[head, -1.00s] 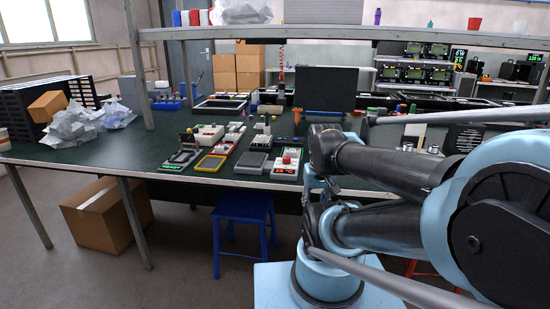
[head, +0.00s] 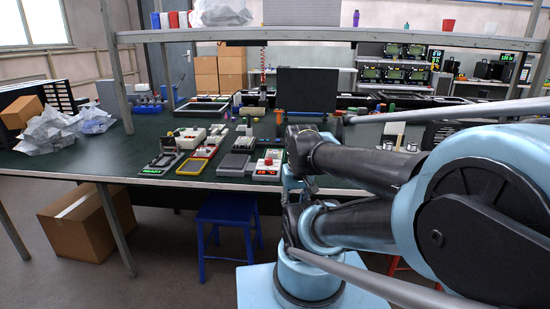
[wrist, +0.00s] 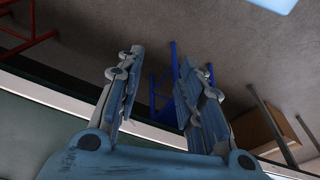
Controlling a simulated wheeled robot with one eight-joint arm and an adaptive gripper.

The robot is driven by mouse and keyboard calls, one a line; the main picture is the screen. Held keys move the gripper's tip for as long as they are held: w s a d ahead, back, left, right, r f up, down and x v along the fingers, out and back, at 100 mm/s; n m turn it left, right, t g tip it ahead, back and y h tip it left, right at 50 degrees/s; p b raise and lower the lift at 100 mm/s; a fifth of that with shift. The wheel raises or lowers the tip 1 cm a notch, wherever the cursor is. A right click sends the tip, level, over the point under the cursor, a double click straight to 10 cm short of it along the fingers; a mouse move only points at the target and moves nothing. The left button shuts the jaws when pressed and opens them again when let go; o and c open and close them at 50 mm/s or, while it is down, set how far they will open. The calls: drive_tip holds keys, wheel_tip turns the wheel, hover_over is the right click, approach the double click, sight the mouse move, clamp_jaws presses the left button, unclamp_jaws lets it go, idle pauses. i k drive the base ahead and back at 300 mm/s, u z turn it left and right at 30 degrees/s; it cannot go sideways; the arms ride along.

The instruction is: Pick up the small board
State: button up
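I cannot pick out the small board for certain among the small items on the dark green table (head: 100,160) in the head view. Near the table's front edge lie a flat unit with green lit characters (head: 158,170), a yellow-framed unit (head: 192,166), a grey flat piece (head: 233,164) and a white unit with a red knob (head: 268,168). My gripper (wrist: 163,58) shows in the wrist view with its two fingers apart and nothing between them. It points toward the floor and a blue stool. In the head view I cannot make out its fingers.
The blue stool (head: 228,212) stands at the table's front, with a cardboard box (head: 85,220) under the table to the left. A shelf (head: 330,34) crosses above the table. Crumpled plastic bags (head: 60,128) lie at the left. The green surface between bags and units is clear.

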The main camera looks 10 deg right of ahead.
sight(273, 154)
drive_tip(key=u, duration=1.45)
drive_tip(key=k, duration=1.55)
drive_tip(key=z, duration=1.35)
drive_tip(key=i, duration=1)
drive_tip(key=u, duration=0.05)
